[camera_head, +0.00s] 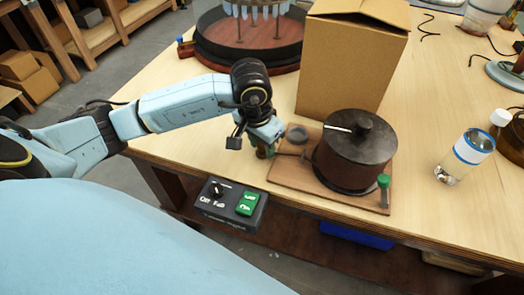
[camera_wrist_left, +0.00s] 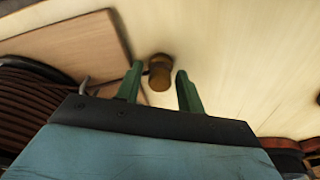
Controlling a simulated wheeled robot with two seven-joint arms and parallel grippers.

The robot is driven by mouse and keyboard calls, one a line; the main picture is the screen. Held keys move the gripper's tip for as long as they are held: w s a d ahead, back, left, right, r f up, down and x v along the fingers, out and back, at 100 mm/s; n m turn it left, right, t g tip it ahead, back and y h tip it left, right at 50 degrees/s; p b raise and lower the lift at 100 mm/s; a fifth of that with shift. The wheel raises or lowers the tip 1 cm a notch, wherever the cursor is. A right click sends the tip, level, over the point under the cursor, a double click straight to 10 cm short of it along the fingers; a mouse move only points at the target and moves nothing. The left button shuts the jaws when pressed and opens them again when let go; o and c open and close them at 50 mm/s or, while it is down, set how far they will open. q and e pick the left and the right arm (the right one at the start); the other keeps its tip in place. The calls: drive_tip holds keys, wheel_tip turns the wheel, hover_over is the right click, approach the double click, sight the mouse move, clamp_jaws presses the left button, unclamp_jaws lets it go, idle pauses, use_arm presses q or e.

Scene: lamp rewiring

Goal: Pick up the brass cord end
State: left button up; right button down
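The brass cord end (camera_wrist_left: 160,72) shows in the left wrist view as a small brownish brass cylinder on the pale wooden tabletop. My left gripper (camera_wrist_left: 160,82) has its two green fingers apart, one on each side of the brass piece, with a small gap on both sides. In the head view my left gripper (camera_head: 264,150) points down at the table's front edge, beside the left end of the wooden board; there I cannot make out the brass piece clearly. My right gripper is not in view.
A wooden board (camera_head: 290,177) carries a dark lidded drum (camera_head: 352,160). A cardboard box (camera_head: 345,65) stands behind it. A control box (camera_head: 232,203) with a switch sits at the front edge.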

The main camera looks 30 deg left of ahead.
use_arm(q)
drive_tip(key=shift+f, duration=0.15)
drive_tip(key=c, duration=0.7)
drive_tip(key=shift+c, duration=0.3)
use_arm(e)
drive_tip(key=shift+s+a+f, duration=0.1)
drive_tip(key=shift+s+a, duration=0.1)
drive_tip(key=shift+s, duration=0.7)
